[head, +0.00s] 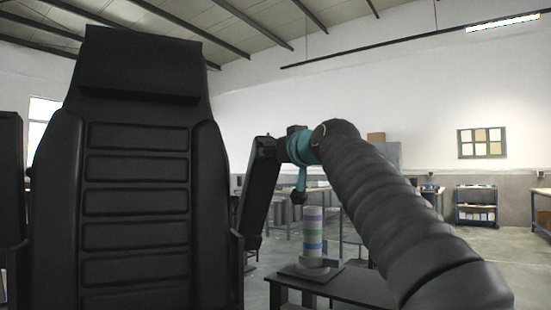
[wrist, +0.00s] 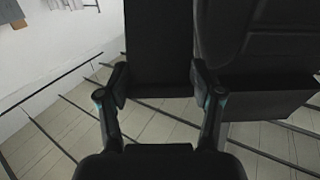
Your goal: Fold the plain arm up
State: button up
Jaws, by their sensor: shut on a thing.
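A black padded seat (head: 137,170) with a ribbed backrest stands large at left in the head view. A plain black arm (head: 259,195) rises steeply at its right side, its upper end leaning right. My gripper (head: 268,148) is shut on the upper end of this arm. In the wrist view, the dark slab of the arm (wrist: 159,45) runs between the two fingers of my gripper (wrist: 158,85), with the seat (wrist: 255,40) close at right. The fingers hide the exact contact. Another black upright part (head: 11,180) shows at the seat's left side.
A dark table (head: 340,288) with a column of coloured bands (head: 312,232) stands right of the seat, below my arm. Workbenches and a blue cart (head: 476,205) are far back. Open floor lies at right.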

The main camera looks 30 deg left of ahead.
jog(key=shift+s+d+r, duration=0.25)
jog(key=shift+d+r, duration=0.05)
jog(key=shift+r, duration=0.3)
jog(key=o, duration=1.7)
jog(key=shift+s+d+r, duration=0.15)
jog(key=shift+d, duration=0.25)
jog(key=shift+a+f, duration=0.4)
jog(key=shift+d, duration=0.1)
jog(key=v, duration=1.1)
jog(key=shift+d, duration=0.3)
jog(key=shift+s+f, duration=0.1)
